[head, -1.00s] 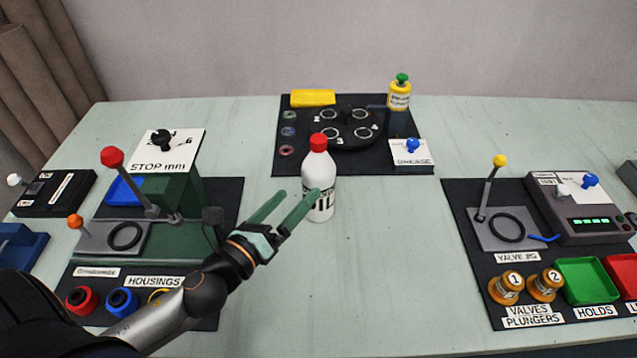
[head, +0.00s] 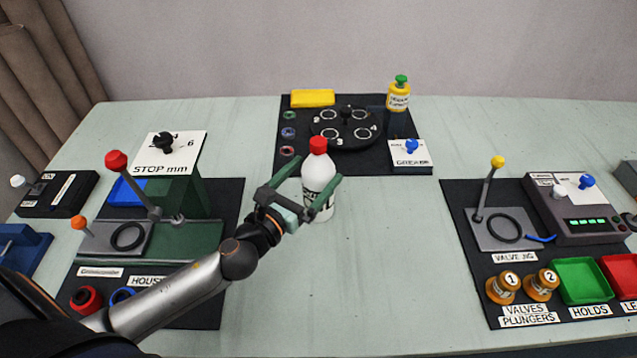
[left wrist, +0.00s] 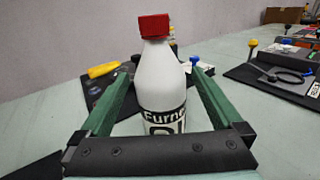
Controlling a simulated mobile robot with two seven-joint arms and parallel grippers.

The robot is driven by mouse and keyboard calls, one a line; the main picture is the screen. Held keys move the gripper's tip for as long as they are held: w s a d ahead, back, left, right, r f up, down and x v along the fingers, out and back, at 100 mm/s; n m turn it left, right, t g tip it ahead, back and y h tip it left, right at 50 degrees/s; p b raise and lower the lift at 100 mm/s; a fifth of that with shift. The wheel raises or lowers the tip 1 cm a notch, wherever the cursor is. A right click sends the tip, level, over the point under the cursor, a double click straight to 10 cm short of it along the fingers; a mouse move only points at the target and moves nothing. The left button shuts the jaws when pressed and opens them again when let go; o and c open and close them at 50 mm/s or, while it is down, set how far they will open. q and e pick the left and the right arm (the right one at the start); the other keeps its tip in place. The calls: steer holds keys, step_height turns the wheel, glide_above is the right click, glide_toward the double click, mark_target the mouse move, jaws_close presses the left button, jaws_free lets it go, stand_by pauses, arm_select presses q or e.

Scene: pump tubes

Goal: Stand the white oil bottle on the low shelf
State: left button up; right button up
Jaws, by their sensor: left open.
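My left gripper (head: 319,169) is open, with one green finger on each side of the bottle's body. In the left wrist view the bottle (left wrist: 160,85) stands between the two spread fingers, its red cap above them. Whether either finger touches it, I cannot tell. I cannot pick out a low shelf for certain. My right gripper is not in view.
Behind the bottle, a black mat (head: 290,167) carries a round turntable (head: 346,128), a yellow block (head: 312,98) and a yellow green-capped bottle (head: 398,97). Left is a green fixture with a red-knobbed lever (head: 116,160). Right is a valve jig (head: 503,232).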

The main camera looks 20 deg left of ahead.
arm_select(q)
steer(key=shift+w+d+f, duration=0.15)
steer(key=shift+w+d, duration=0.05)
steer(key=shift+w, duration=1.15)
steer(key=shift+w+d+f, duration=0.1)
steer(key=shift+w+d, duration=0.1)
steer(key=shift+w, duration=1.15)
steer(key=shift+r, duration=0.1)
jaws_close()
